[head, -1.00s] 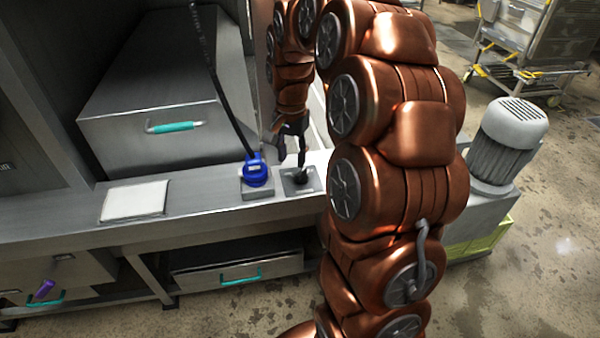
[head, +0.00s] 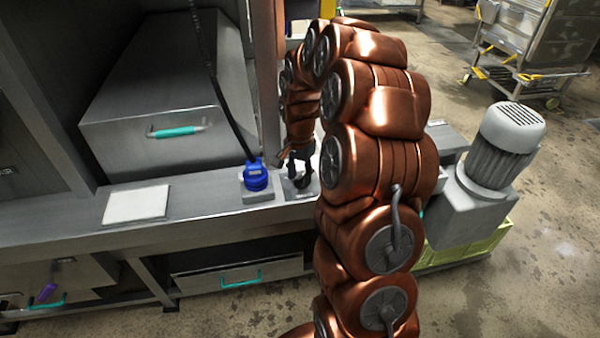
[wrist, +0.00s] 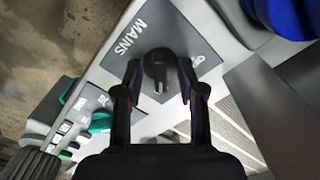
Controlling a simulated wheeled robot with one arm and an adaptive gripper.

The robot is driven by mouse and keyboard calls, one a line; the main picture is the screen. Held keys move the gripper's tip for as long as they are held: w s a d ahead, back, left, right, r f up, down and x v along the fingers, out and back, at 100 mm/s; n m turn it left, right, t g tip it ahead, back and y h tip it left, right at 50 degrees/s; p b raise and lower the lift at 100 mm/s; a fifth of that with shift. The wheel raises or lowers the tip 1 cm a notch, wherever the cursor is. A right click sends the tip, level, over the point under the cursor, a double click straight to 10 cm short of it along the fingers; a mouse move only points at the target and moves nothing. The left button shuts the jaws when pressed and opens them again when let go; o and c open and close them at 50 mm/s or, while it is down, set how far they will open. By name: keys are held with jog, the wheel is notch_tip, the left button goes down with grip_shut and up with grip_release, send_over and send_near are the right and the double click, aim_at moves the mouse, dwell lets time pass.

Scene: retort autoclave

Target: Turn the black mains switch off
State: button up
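The black mains switch is a round knob (wrist: 160,68) on a grey plate (wrist: 200,52) marked MAINS, with what looks like OFF at its upper right. A white mark on the knob faces the bottom of the wrist view. In the head view the knob (head: 301,182) is partly hidden under my gripper (head: 297,163). In the wrist view my gripper (wrist: 160,76) is open, with one finger on each side of the knob. Narrow gaps seem to show between fingers and knob; I cannot tell whether either touches.
A blue device (head: 255,177) with a black cable stands just left of the switch plate. A white panel (head: 136,204) lies further left on the grey ledge. A steel box with a teal handle (head: 176,131) is behind. A grey motor (head: 508,140) stands at the right.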

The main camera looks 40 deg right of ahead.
jog(key=shift+f, duration=0.25)
jog(key=shift+c, duration=0.4)
grip_shut()
